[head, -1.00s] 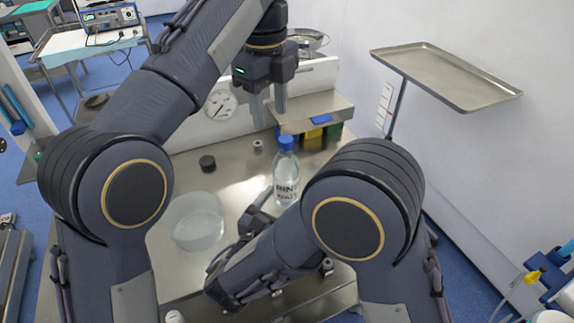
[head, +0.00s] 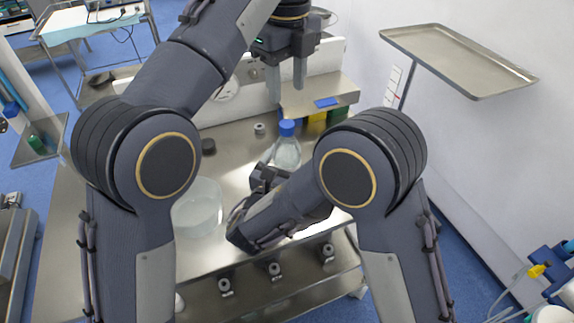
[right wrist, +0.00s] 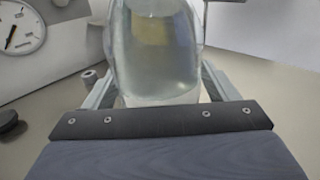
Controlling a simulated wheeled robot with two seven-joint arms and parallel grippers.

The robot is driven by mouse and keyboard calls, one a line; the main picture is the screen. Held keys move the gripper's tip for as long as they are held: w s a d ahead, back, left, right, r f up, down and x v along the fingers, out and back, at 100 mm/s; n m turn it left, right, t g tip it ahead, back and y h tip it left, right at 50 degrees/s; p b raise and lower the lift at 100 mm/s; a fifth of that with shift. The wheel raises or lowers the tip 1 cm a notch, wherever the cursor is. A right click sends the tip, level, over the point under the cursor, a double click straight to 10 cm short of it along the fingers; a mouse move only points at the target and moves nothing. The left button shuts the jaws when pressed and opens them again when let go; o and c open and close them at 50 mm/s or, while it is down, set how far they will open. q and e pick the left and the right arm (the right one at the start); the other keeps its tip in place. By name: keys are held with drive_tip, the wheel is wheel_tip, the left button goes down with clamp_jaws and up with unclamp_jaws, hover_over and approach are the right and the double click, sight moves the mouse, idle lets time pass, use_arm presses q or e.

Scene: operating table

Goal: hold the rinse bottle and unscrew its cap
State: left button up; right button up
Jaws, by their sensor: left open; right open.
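The rinse bottle (head: 286,153) is clear with a blue cap (head: 287,128) and stands upright on the steel table. Its lower part is hidden by my right arm in the head view. In the right wrist view the bottle body (right wrist: 155,45) stands between the fingers of my right gripper (right wrist: 158,88), which is open around it; contact cannot be told. In the head view the right gripper (head: 268,177) is mostly hidden by its own arm. My left gripper (head: 286,80) is open and empty, fingers pointing down, above and behind the cap in the picture.
A clear round bowl (head: 198,210) stands left of the bottle. A black round piece (head: 208,147) and a small grey piece (head: 259,129) lie behind. A raised steel shelf (head: 312,101) and a dial gauge (right wrist: 20,28) are at the back. A steel tray (head: 460,60) hangs at right.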

sight(287, 123)
drive_tip(key=c, duration=1.7)
use_arm(q)
drive_tip(key=m, duration=0.3)
drive_tip(key=shift+m, duration=0.3)
use_arm(e)
clamp_jaws()
use_arm(q)
drive_tip(key=m, duration=0.5)
drive_tip(key=shift+f, duration=4)
